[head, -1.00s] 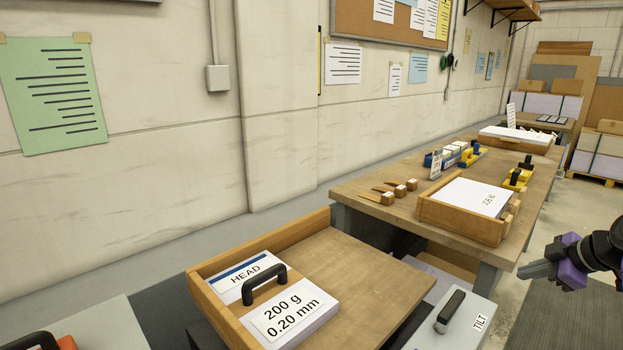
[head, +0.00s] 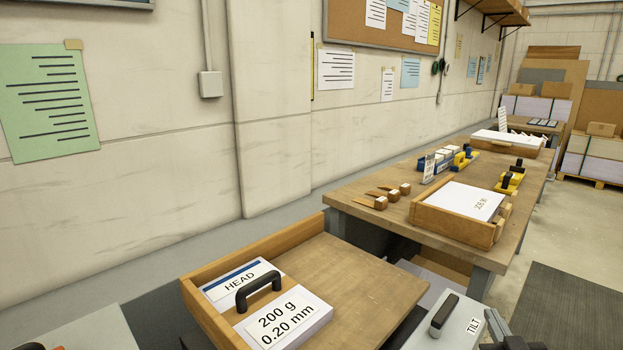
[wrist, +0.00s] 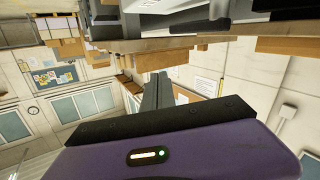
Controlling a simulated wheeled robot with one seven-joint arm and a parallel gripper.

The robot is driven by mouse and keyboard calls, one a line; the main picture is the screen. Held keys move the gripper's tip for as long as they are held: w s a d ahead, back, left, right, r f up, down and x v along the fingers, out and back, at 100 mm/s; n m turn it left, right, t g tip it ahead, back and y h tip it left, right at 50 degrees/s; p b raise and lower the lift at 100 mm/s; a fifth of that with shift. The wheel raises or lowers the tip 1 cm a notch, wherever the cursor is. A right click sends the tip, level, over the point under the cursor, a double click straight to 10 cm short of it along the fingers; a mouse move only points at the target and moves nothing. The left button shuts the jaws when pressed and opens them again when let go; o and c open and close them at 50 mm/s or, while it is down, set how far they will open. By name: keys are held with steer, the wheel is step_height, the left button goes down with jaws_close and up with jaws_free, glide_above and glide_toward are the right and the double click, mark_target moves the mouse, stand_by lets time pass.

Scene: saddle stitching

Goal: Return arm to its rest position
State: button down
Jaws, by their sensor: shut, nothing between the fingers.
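My gripper (wrist: 155,93) shows in the wrist view, its grey fingers together with nothing between them. Its purple body fills the bottom of that view. The fingers point out into open room, apart from any object. In the head view the gripper is out of sight; only a dark piece that looks like part of my arm shows at the bottom edge, near the grey block marked TILT (head: 474,326).
A wooden tray (head: 367,283) holds a stack marked HEAD and 200 g, with a black handle (head: 258,291). Behind it a workbench (head: 350,197) bears a paper box (head: 455,228) and wooden-handled tools (head: 390,195). Free floor lies to the right, with a dark mat (head: 575,310).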

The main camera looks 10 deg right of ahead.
steer(key=s+a+y, duration=0.2)
steer(key=s+a, duration=0.6)
steer(key=s, duration=0.5)
steer(key=s+a+f+n+y, duration=0.1)
steer(key=s+a+y, duration=0.1)
steer(key=s+a, duration=0.7)
steer(key=s+a+n+g+y+p, duration=0.1)
steer(key=s+a+y, duration=0.1)
steer(key=s+a, duration=0.7)
steer(key=s, duration=0.7)
steer(key=shift+s+a+f, duration=0.25)
steer(key=shift+s+f, duration=0.05)
steer(key=shift+f, duration=0.05)
